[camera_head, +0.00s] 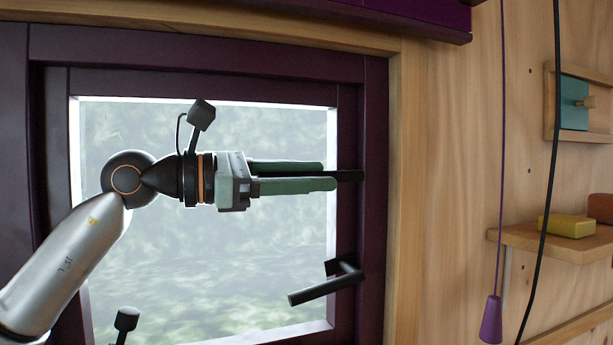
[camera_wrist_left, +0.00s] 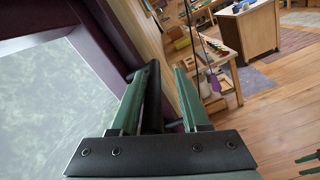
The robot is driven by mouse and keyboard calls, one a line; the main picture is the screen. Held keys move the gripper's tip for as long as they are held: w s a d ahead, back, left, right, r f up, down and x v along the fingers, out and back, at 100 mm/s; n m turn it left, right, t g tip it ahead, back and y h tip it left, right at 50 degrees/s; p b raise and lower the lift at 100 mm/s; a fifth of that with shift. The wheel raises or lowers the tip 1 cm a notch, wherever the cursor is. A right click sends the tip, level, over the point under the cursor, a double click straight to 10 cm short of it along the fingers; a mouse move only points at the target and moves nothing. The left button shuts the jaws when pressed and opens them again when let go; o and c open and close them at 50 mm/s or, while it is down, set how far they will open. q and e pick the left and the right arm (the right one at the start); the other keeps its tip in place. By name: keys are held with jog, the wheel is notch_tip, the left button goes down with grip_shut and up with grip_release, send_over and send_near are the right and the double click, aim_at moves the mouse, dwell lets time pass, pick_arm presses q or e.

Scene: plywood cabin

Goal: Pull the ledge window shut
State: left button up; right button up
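The ledge window has a dark purple frame (camera_head: 352,120) and a bright, blurry pane (camera_head: 270,250). Whether it stands ajar is hard to tell. My left gripper (camera_head: 330,176) reaches across the pane from the left. A black lever handle (camera_head: 325,285) sits lower on the frame. Green fingers of my right gripper (camera_wrist_left: 308,164) show small at the wrist view's edge, apart.
A purple pull (camera_head: 491,320) hangs on a cord right of the window, beside a black cable. A wall shelf (camera_head: 530,238) holds a yellow block (camera_head: 567,226). A purple box edge juts out above. The wrist view shows a workbench (camera_wrist_left: 225,70) and wooden floor.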

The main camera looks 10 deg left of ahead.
pick_arm(q)
jog(key=shift+o, duration=0.2)
jog(key=shift+w, duration=0.1)
jog(key=shift+s+a, duration=0.25)
jog(key=shift+a, duration=0.3)
jog(key=b+v, duration=0.2)
jog(key=v, duration=0.9)
pick_arm(e)
jog(key=shift+w+a+f, duration=0.5)
jog(key=shift+a+f, duration=0.05)
jog(key=shift+a, duration=0.15)
pick_arm(q)
jog(key=shift+s+a, duration=0.1)
jog(key=shift+s, duration=0.05)
pick_arm(e)
jog(key=shift+d, duration=0.1)
